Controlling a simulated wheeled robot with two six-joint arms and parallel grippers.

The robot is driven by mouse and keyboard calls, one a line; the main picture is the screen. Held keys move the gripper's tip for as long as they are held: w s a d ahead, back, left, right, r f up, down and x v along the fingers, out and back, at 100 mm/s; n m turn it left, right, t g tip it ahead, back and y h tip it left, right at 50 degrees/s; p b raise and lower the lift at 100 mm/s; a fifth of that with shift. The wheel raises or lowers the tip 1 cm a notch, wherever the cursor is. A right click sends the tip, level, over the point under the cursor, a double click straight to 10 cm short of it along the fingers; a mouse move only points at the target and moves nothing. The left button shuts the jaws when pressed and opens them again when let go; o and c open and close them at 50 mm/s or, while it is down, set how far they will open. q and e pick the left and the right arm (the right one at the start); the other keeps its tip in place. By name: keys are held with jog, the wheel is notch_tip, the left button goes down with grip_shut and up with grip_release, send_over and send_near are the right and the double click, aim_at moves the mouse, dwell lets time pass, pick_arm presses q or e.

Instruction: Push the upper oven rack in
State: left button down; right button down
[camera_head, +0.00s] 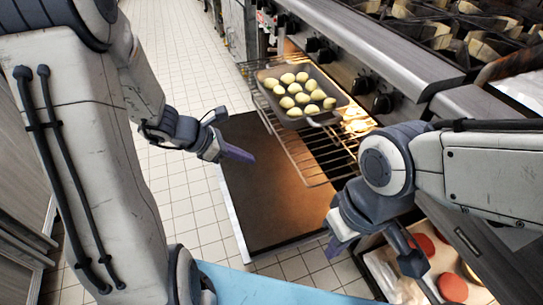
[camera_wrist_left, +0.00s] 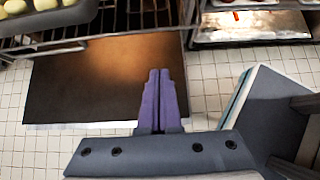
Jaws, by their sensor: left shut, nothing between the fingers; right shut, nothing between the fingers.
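The upper oven rack (camera_head: 312,160) is a wire grid standing out of the lit oven (camera_head: 356,122) over the open door (camera_head: 270,190). A grey roasting pan (camera_head: 338,98) with several round pale pieces of food sits on the rack. My left gripper (camera_head: 244,154) is shut and empty, beside the front of the rack and apart from it in the picture. In the left wrist view its purple fingers (camera_wrist_left: 160,75) point toward the rack (camera_wrist_left: 145,20) with the door below. My right gripper (camera_head: 337,246) is shut and empty near the door's near right corner.
A stove top with burners (camera_head: 430,38) and a row of black knobs (camera_head: 326,54) is above the oven. A tray (camera_head: 372,262) with red and pale round items lies at the lower right. A blue surface (camera_head: 270,287) is at the bottom. Tiled floor lies left of the door.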

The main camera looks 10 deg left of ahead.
pick_arm(q)
jog(key=w+d+r+b+x, duration=0.1)
jog(key=b+x, duration=0.3)
jog(key=x, duration=0.8)
jog(key=shift+d+r+b, duration=0.3)
jog(key=shift+d+r, duration=0.05)
jog(key=shift+d, duration=0.2)
jog(key=shift+w, duration=0.2)
